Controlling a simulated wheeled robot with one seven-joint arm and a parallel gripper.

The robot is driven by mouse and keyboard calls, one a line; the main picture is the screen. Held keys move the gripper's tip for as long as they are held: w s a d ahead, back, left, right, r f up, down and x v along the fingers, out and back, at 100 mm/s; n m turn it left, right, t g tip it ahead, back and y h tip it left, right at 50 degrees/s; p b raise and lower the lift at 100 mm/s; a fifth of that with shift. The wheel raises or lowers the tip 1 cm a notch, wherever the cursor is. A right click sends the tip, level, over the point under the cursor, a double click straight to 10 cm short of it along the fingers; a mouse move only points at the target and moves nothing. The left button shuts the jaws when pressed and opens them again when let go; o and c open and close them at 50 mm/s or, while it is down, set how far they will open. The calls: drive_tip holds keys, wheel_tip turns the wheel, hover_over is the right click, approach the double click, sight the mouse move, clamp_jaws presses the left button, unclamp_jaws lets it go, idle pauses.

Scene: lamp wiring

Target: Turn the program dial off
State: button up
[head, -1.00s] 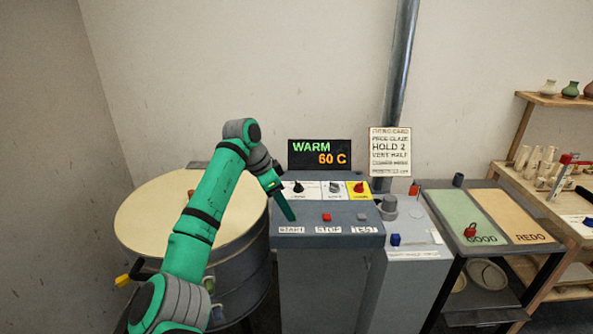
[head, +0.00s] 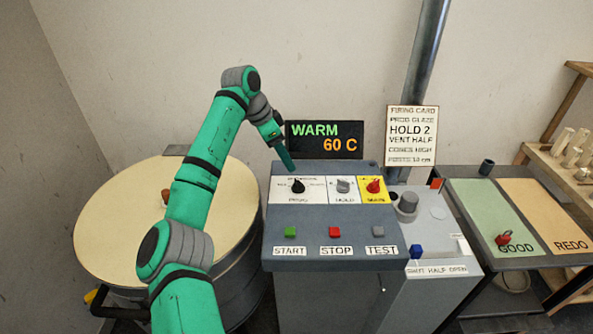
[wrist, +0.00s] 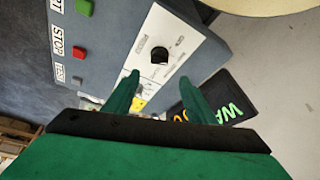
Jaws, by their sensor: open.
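The program dial is a black knob (head: 298,186) on a white panel at the left of the grey console (head: 340,224). In the wrist view the dial (wrist: 159,55) lies beyond the fingertips, a little above the gap between them. My gripper (head: 288,165) is open and empty, just above and behind the dial in the head view. Its two green fingers show apart in the wrist view (wrist: 158,80), not touching the dial. The dial's exact setting is too small to read.
A grey hold knob (head: 343,186) and a red main knob (head: 374,187) sit right of the dial. Green start (head: 290,231), red stop (head: 334,232) and grey test buttons (head: 377,232) line the front. A display (head: 324,140) reading WARM 60 C stands behind.

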sight(298, 180)
drive_tip(key=x, duration=1)
drive_tip(key=shift+s+f, duration=0.1)
drive_tip(key=shift+f, duration=0.05)
drive_tip(key=shift+c, duration=0.4)
drive_tip(key=c, duration=1)
